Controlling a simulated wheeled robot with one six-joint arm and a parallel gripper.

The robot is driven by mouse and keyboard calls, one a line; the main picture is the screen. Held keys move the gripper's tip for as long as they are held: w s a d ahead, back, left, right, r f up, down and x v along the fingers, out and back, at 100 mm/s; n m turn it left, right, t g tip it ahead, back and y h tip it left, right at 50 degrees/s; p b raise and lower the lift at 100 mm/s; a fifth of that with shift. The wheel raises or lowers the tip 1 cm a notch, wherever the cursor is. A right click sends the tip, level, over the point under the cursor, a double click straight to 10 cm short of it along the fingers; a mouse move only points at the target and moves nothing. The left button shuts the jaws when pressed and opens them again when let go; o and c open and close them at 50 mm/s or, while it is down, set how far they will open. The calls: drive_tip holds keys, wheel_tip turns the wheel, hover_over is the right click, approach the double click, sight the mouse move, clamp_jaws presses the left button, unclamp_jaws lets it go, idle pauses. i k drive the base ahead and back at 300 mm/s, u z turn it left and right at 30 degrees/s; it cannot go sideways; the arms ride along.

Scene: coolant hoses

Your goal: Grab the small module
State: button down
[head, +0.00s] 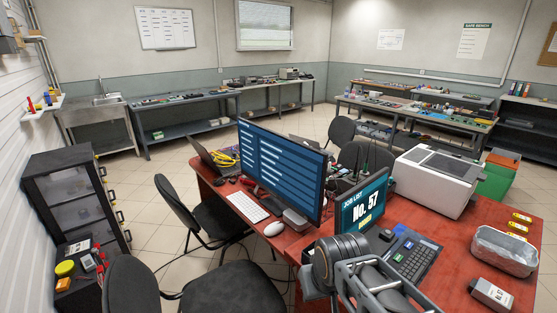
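I cannot pick out for certain which thing is the small module. A small white and grey box (492,294) with a dark marking lies on the red desk at the lower right. Several small yellow-labelled pieces (518,227) lie in a row near the desk's right edge. My gripper (393,294) is at the bottom of the head view, over the front of the red desk, left of and apart from the small box. Its fingertips are cut off or hidden, so its opening and anything in it cannot be seen.
Chairs (235,290) crowd the left side. Tiled floor (150,215) is open further left.

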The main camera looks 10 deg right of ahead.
sight(500, 302)
drive_tip(key=u, duration=1.45)
drive_tip(key=k, duration=1.55)
drive_tip(key=z, duration=3.05)
